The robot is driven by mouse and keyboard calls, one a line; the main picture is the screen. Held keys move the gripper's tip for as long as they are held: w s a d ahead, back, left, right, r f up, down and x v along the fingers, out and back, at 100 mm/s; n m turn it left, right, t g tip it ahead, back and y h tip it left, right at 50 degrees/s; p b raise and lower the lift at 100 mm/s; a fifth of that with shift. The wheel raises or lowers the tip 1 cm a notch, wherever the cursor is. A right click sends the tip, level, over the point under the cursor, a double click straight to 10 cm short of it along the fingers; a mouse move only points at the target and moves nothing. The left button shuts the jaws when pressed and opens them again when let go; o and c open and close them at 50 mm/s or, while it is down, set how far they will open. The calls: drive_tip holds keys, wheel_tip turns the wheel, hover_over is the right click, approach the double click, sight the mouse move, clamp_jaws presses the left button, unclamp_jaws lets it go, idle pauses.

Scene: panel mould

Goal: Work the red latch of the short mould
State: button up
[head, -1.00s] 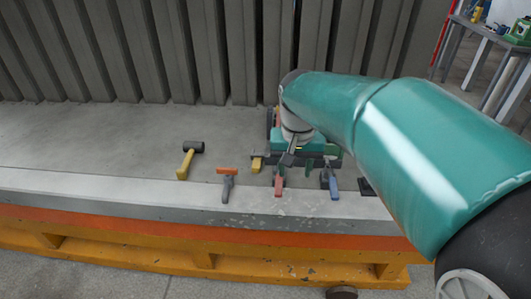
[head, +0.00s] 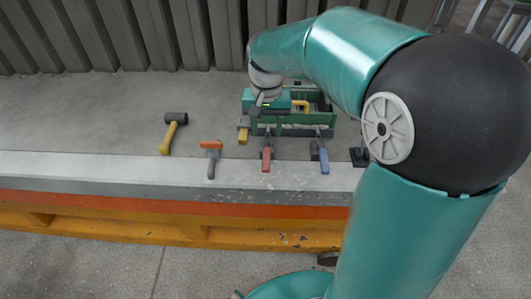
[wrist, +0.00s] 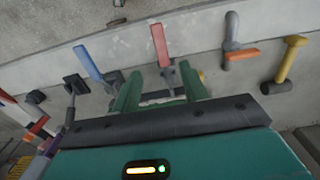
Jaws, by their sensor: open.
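The red latch handle (head: 266,160) lies pointing toward the front edge of the grey slab. In the wrist view the red handle (wrist: 160,45) lies ahead of the gap between my fingers, with its grey metal base between or just past the fingertips; contact cannot be told. My gripper (wrist: 161,85) is open, its two green fingers apart and nothing seen held. In the head view its teal body hangs behind the red latch and hides part of what is there. A blue-handled latch (head: 323,160) sits to the right; it also shows in the wrist view (wrist: 88,62).
A green box (head: 317,129) with yellow contents stands close behind the latches. An orange-and-grey tool (head: 211,155) and a yellow-handled mallet (head: 172,133) lie to the left. A ribbed grey wall (head: 150,35) closes the back. The slab's far left is clear.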

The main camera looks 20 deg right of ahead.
sight(266, 159)
wheel_tip(266, 159, down, 11)
drive_tip(key=shift+r, duration=0.15)
drive_tip(key=shift+w+f, duration=0.15)
drive_tip(key=shift+f, duration=0.3)
clamp_jaws()
